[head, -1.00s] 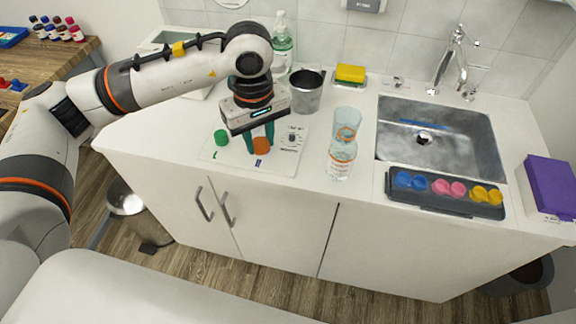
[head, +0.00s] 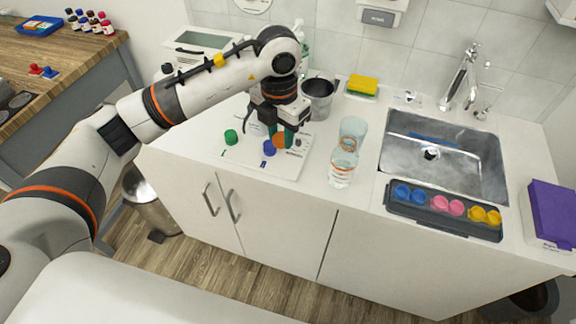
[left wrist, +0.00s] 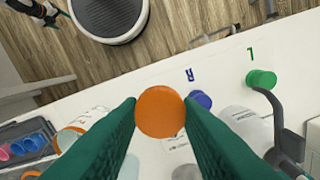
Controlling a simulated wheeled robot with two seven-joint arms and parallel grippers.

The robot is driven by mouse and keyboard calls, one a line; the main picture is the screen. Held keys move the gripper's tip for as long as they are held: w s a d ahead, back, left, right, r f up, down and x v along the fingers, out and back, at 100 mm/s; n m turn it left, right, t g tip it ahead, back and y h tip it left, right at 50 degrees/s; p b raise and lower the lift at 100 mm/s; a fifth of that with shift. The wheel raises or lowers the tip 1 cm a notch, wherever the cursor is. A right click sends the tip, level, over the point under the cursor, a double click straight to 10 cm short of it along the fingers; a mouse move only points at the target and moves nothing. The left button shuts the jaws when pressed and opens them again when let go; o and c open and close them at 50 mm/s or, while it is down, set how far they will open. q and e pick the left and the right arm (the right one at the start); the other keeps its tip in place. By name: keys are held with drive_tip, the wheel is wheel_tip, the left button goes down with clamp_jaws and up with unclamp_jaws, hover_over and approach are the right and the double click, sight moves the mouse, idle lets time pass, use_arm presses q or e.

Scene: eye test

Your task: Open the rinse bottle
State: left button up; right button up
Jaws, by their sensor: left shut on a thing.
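My left gripper (head: 284,134) is over the white plate (head: 245,158) on the counter, its green fingers shut on an orange cap (left wrist: 160,112). In the left wrist view the cap's round face fills the gap between the fingertips. A green cap (head: 231,137) and a blue cap (head: 269,148) stand on the plate beside printed marks. A clear bottle (head: 342,168) with orange markings stands upright to the right of the plate, apart from the gripper. A clear bluish cup (head: 353,127) is close behind it. Whether the bottle's mouth is open I cannot tell. My right gripper is out of view.
A grey metal beaker (head: 318,98) stands behind the gripper, near a yellow sponge (head: 362,84). The sink (head: 440,160) is at the right. A dark tray of coloured cups (head: 443,210) lies at the front edge, left of a purple box (head: 553,212).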

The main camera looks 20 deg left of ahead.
sight(288, 168)
use_arm(q)
drive_tip(key=n, duration=0.5)
drive_tip(key=w+n, duration=0.1)
drive_tip(key=n, duration=0.1)
drive_tip(key=shift+d+f, duration=0.15)
drive_tip(key=shift+d, duration=0.2)
drive_tip(key=f+n+p, duration=0.1)
drive_tip(key=f+n, duration=0.1)
drive_tip(key=f, duration=0.1)
drive_tip(key=f+n+p, duration=0.1)
drive_tip(key=f+n, duration=0.1)
drive_tip(key=f, duration=0.1)
drive_tip(key=f+n+p, duration=0.1)
drive_tip(key=f+n, duration=0.1)
drive_tip(key=f, duration=0.2)
drive_tip(key=shift+w+d, duration=0.15)
drive_tip(key=shift+w, duration=0.2)
drive_tip(key=shift+f, duration=0.3)
